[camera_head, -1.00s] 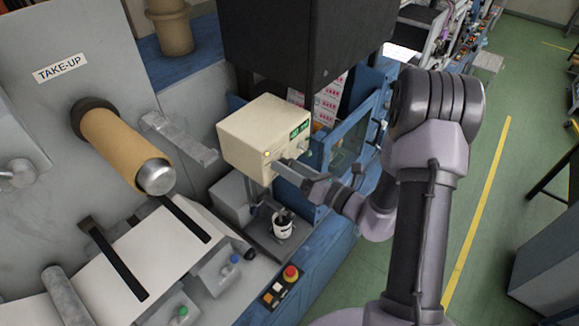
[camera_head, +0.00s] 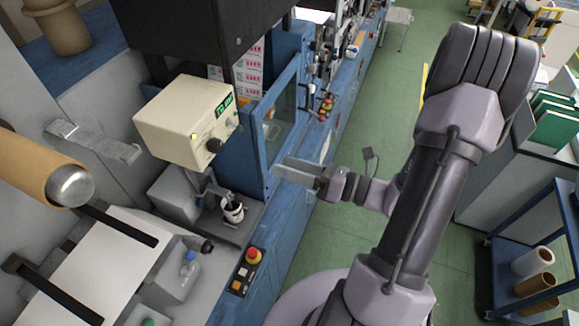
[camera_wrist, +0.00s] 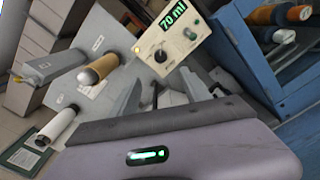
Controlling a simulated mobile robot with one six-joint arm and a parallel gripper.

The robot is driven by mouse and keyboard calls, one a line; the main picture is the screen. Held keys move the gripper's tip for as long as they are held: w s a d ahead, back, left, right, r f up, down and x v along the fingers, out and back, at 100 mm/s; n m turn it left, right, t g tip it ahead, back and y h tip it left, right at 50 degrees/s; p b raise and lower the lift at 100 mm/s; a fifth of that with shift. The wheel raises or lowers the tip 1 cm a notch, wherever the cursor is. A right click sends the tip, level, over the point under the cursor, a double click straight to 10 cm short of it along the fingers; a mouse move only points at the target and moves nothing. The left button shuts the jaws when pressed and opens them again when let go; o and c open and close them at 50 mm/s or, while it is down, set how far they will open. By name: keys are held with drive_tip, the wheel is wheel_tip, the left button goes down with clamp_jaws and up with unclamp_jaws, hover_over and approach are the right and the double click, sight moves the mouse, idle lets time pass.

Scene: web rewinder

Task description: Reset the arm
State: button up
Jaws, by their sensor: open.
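My gripper (camera_head: 297,171) is at the end of my arm, in the middle of the head view, level with the blue machine's side. It is open and nothing shows between its fingers. It is apart from the cream control box (camera_head: 183,120), which stands to its left with a green display and a dark knob. In the wrist view the control box (camera_wrist: 172,38) shows at the top, its display reading 70 ml. My gripper's body (camera_wrist: 170,150) fills the bottom of the wrist view.
A blue-framed clear guard (camera_head: 281,118) stands close to the gripper. A brown take-up roll (camera_head: 35,168) is at far left. Green floor (camera_head: 350,140) is open beyond the machine.

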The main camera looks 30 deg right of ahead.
drive_tip(key=shift+w, duration=0.1)
drive_tip(key=s+a+f+n+g+y+b, duration=0.3)
drive_tip(key=a+f+n+g+b, duration=0.35)
drive_tip(key=a+n+b, duration=0.3)
drive_tip(key=s+a+f+n+g+h+b, duration=0.1)
drive_tip(key=s+a+f+n+h+b, duration=0.1)
drive_tip(key=s+f+n+h+b, duration=0.2)
drive_tip(key=s+a+f+n+g+h+b, duration=0.1)
drive_tip(key=s+f+n+h+b, duration=0.3)
drive_tip(key=n+b, duration=1.3)
wheel_tip(320, 180, down, 7)
drive_tip(key=a+h+b, duration=0.1)
drive_tip(key=h+b, duration=0.1)
drive_tip(key=h, duration=0.1)
drive_tip(key=shift+a+r+h, duration=0.15)
drive_tip(key=shift+a+h, duration=0.15)
drive_tip(key=shift+a, duration=0.1)
